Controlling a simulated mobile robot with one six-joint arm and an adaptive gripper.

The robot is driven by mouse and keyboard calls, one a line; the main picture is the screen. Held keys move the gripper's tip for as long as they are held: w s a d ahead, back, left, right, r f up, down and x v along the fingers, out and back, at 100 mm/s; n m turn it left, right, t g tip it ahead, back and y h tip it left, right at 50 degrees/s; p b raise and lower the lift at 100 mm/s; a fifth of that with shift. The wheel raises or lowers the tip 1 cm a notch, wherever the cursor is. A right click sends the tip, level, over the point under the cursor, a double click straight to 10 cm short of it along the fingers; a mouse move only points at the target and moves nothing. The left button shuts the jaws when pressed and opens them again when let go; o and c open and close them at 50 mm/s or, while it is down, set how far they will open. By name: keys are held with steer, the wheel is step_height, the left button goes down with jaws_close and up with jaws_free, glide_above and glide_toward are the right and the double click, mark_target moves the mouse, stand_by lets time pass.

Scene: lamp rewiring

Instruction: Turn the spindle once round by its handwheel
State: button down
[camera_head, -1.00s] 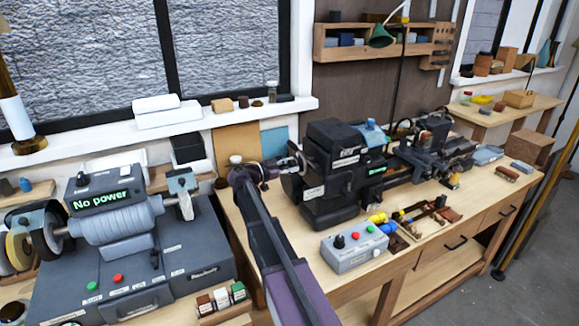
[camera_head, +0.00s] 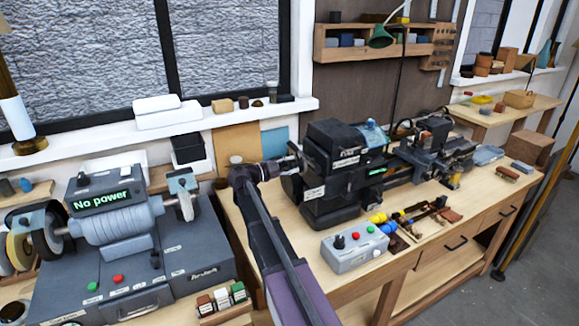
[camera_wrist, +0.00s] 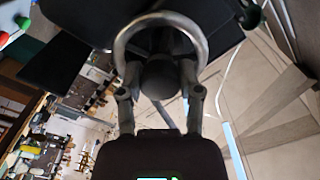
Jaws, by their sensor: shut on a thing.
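The handwheel is a pale metal ring (camera_wrist: 160,17) arching across the top of the wrist view, around a dark round spindle end (camera_wrist: 160,77). My gripper (camera_wrist: 158,92) has one finger on each side, and both fingertips reach the ring. It is shut on the handwheel. In the head view my gripper (camera_head: 284,164) is at the left end of the black lathe headstock (camera_head: 332,165). My arm and gripper hide most of the wheel there, and its exact turn angle cannot be told.
A grey grinder (camera_head: 125,225) reading "No power" stands at the left. A grey control box (camera_head: 355,247) with buttons sits in front of the lathe. Small tools and yellow and blue pieces lie on the bench (camera_head: 455,205). A window sill (camera_head: 215,120) runs behind.

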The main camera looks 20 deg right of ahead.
steer(key=shift+d+r+m, duration=0.1)
steer(key=shift+m, duration=3)
steer(key=shift+c, duration=1.3)
jaws_free()
steer(key=shift+d, duration=0.1)
steer(key=a, duration=0.7)
steer(key=shift+a, duration=0.35)
steer(key=shift+s, duration=0.1)
